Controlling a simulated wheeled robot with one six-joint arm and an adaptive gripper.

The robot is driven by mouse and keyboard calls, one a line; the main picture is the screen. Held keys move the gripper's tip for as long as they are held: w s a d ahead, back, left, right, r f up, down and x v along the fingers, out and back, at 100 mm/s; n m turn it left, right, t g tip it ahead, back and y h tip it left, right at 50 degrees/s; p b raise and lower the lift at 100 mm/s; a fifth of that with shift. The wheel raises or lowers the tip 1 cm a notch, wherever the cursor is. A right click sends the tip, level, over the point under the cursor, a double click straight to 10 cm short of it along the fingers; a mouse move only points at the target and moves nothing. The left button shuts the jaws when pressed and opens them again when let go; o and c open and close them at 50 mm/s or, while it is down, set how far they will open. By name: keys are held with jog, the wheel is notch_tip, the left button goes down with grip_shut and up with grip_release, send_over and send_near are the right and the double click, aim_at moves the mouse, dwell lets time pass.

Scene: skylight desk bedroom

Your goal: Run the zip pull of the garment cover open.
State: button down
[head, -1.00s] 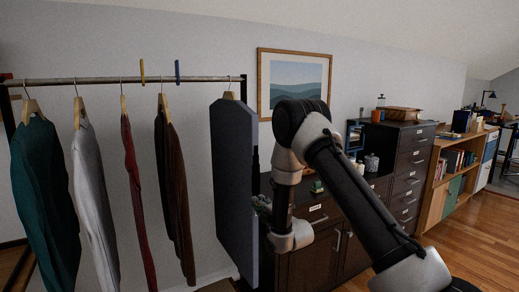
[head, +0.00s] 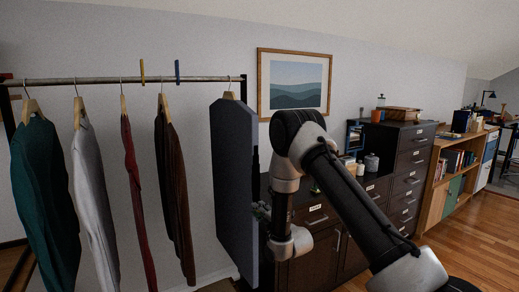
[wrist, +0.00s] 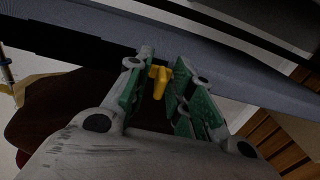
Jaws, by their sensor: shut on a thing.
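The garment cover (head: 233,185) is a dark blue-grey flat bag hanging at the right end of the rail. It also crosses the top of the wrist view (wrist: 225,68). The zip pull (wrist: 159,76) is a small yellow tab seen in the wrist view between the green-padded fingers. My gripper (wrist: 160,88) is shut on it, close against the cover's side. In the head view my gripper (head: 262,212) is small and partly hidden beside the cover's right edge, and the pull cannot be made out there.
Several garments hang left of the cover on the rail (head: 110,81), including a brown one (head: 174,190). A dark cabinet (head: 318,255) with drawers stands behind my arm. A taller drawer unit (head: 405,170) is to its right. Open wooden floor lies at right.

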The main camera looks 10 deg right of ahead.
jog(key=shift+f, duration=1.95)
jog(key=c, duration=1.4)
grip_release()
jog(key=shift+o, duration=0.2)
jog(key=v, duration=0.6)
